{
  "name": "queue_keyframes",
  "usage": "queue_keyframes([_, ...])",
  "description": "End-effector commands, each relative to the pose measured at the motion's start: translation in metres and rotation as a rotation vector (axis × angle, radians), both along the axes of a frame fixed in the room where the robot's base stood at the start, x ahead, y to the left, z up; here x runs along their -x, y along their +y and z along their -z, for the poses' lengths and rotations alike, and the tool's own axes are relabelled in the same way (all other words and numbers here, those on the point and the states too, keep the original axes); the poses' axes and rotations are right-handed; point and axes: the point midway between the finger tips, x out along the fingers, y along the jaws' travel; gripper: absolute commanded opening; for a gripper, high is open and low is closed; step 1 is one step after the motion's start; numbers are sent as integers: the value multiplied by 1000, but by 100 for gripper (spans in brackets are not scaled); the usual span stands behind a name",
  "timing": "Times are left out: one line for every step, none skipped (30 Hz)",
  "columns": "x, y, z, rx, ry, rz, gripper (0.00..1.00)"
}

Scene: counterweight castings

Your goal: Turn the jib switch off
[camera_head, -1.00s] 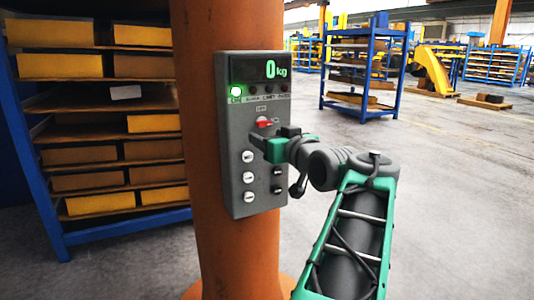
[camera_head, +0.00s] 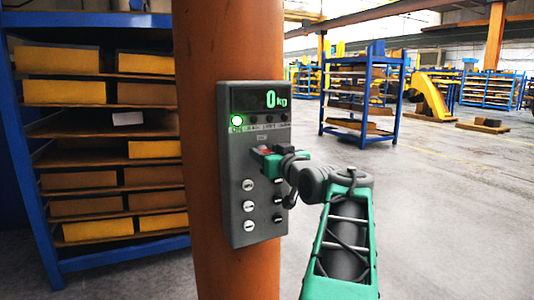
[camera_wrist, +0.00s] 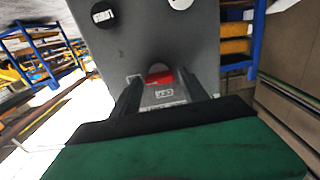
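The grey jib control box (camera_head: 232,200) is mounted on an orange column. Its display reads 0 kg, and a green lamp (camera_head: 237,121) marked ON is lit. The red switch (camera_head: 264,149) sits in the upper middle of the box, partly hidden by my gripper (camera_head: 264,158). In the wrist view the red switch (camera_wrist: 159,76) shows between the two dark fingertips of my gripper (camera_wrist: 160,78), with small gaps visible at its sides. My gripper is open around it. Whether a finger touches it I cannot tell.
White round buttons (camera_head: 249,205) and dark buttons line the lower box. The orange column (camera_head: 228,40) stands close behind it. A blue rack with yellow bins (camera_head: 60,90) is at left. A blue shelf (camera_head: 361,100) stands farther right, with clear floor around it.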

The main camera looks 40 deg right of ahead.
Motion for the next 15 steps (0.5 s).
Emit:
queue_keyframes([0, 0, 0, 0, 0, 0, 47])
queue_keyframes([0, 0, 0, 0, 0, 0, 44])
queue_keyframes([0, 0, 0, 0, 0, 0, 41])
queue_keyframes([0, 0, 0, 0, 0, 0, 39])
queue_keyframes([0, 0, 0, 0, 0, 0, 36])
queue_keyframes([0, 0, 0, 0, 0, 0, 33])
queue_keyframes([0, 0, 0, 0, 0, 0, 31])
queue_keyframes([0, 0, 0, 0, 0, 0, 28])
queue_keyframes([0, 0, 0, 0, 0, 0, 25])
queue_keyframes([0, 0, 0, 0, 0, 0, 22])
queue_keyframes([0, 0, 0, 0, 1, 0, 20])
queue_keyframes([0, 0, 0, 0, 1, 0, 17])
queue_keyframes([0, 0, 0, 0, 1, 0, 14])
queue_keyframes([0, 0, 0, 0, 1, 0, 12])
queue_keyframes([0, 0, 0, 0, 1, 0, 8])
